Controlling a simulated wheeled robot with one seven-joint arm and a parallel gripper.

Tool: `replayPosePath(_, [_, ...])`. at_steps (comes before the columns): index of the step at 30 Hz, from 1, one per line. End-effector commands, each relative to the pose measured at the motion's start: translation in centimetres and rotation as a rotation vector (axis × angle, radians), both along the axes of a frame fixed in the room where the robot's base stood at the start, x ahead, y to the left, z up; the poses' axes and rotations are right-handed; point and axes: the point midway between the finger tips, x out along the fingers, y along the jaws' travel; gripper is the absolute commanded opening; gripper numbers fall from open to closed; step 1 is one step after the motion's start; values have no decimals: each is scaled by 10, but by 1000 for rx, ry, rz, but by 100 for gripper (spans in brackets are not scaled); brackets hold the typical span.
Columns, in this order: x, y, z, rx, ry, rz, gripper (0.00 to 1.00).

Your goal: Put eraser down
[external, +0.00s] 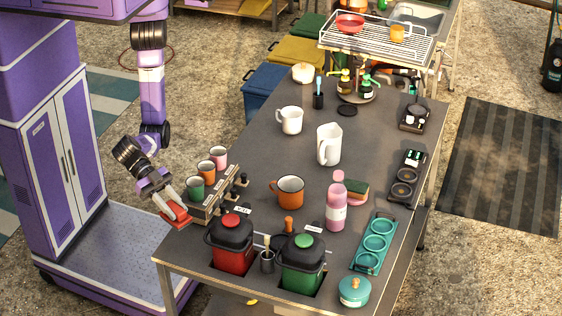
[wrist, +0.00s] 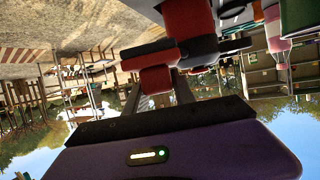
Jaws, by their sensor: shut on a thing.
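My gripper (external: 172,208) is at the left edge of the table, low beside the cup rack. It is shut on a small red block, which I take to be the eraser (external: 178,219). In the wrist view the red eraser (wrist: 155,79) sits between my two dark fingers. Its far part is overlapped by other red and dark shapes there, so its full outline is hard to tell. The eraser appears to be at or just outside the table's edge; I cannot tell whether it touches anything.
The table (external: 265,160) has a rack (external: 215,200) of cups by my gripper. A red lidded bin (external: 231,245) and a green lidded bin (external: 301,262) stand at the front. An orange mug (external: 290,191), pink bottle (external: 337,208) and sponge (external: 357,191) stand farther right. Bare tabletop lies around the white mugs.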

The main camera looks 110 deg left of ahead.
Motion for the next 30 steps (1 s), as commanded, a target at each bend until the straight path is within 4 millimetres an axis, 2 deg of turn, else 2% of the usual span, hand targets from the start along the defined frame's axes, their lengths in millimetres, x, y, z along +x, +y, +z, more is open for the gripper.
replayPosePath(1, [-1,1,-15,7,2,-1,0])
replayPosePath(3, [-1,1,-31,7,2,-2,0])
replayPosePath(9, [0,1,-68,4,0,-2,0])
replayPosePath(16, [0,0,-86,2,1,-2,0])
replayPosePath(24, [0,0,-120,2,0,-2,0])
replayPosePath(30, [0,0,-121,0,0,-1,0])
